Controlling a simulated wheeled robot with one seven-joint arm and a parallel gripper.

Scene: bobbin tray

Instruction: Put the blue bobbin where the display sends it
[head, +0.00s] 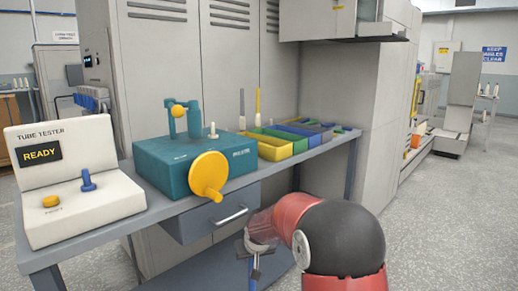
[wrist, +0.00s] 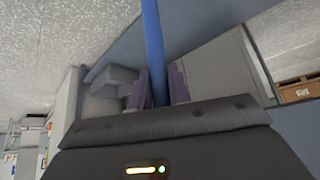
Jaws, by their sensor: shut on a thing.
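A slim blue rod, which looks like the blue bobbin (head: 256,267), is held by my gripper (head: 252,250) below the front edge of the bench. In the wrist view the blue bobbin (wrist: 153,45) stands between the two fingers (wrist: 157,92), which close on it; its far end runs out of the frame. The tube tester (head: 80,200) stands at the left end of the bench, and its display (head: 41,153) reads READY. A blue upright piece (head: 88,181) and a yellow button (head: 51,201) are on its top.
A teal machine (head: 180,150) with a yellow handwheel (head: 209,176) stands mid-bench. Yellow (head: 275,152), green and blue bins line the bench to its right. A drawer (head: 211,213) hangs under the bench. Open floor (head: 440,220) lies to the right.

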